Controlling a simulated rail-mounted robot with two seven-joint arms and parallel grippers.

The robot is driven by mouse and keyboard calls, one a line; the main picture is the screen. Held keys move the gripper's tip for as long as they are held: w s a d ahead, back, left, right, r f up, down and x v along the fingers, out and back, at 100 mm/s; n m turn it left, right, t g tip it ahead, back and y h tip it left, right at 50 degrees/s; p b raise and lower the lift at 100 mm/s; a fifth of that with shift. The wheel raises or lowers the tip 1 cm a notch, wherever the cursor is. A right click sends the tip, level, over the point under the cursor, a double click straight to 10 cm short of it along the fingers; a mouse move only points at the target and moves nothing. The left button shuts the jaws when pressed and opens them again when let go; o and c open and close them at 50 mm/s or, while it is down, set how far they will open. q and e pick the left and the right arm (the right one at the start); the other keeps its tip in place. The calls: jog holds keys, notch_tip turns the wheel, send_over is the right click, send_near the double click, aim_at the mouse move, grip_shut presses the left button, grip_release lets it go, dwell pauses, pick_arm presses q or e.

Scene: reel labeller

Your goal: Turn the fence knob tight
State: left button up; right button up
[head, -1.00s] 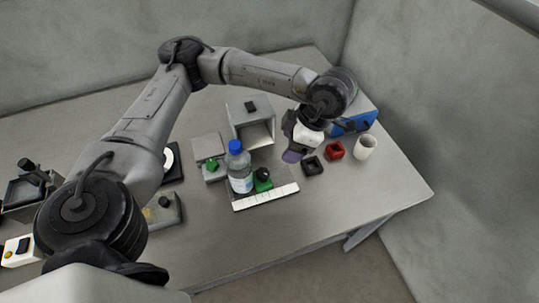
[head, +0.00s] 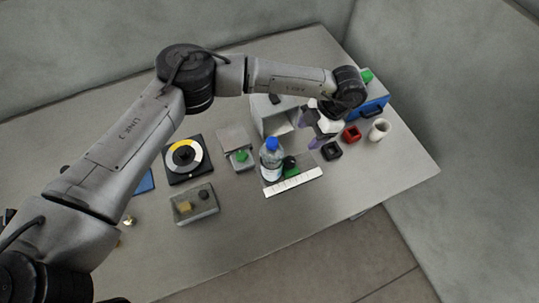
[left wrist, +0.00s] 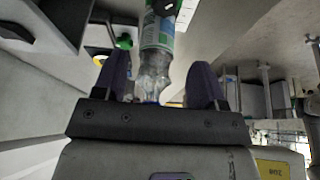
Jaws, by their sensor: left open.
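A black round knob (head: 290,162) sits on a green block (head: 292,171) behind the white ruled strip (head: 293,181); it looks like the fence knob. A clear bottle with a blue cap (head: 271,160) stands upright just left of it and partly hides the green block. My left gripper (head: 309,131) is open and empty, above and to the right of the knob, apart from it. In the left wrist view, the bottle (left wrist: 157,60) shows beyond and between the two purple fingers (left wrist: 160,85). My right gripper is out of view.
A grey open housing (head: 270,120) stands behind the bottle. A black square holder (head: 331,151), a red one (head: 351,133), a white cup (head: 379,129) and a blue box (head: 374,107) lie right of the gripper. The front right of the table is clear.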

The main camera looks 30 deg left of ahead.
aim_at(290, 161)
pick_arm(q)
jog(key=x, duration=1.3)
jog(key=shift+d+f, duration=0.3)
jog(key=shift+f, duration=0.05)
jog(key=shift+c, duration=0.3)
jog(key=c, duration=0.9)
jog(key=shift+o, duration=0.2)
jog(key=shift+m+t, duration=0.3)
jog(key=shift+m, duration=0.5)
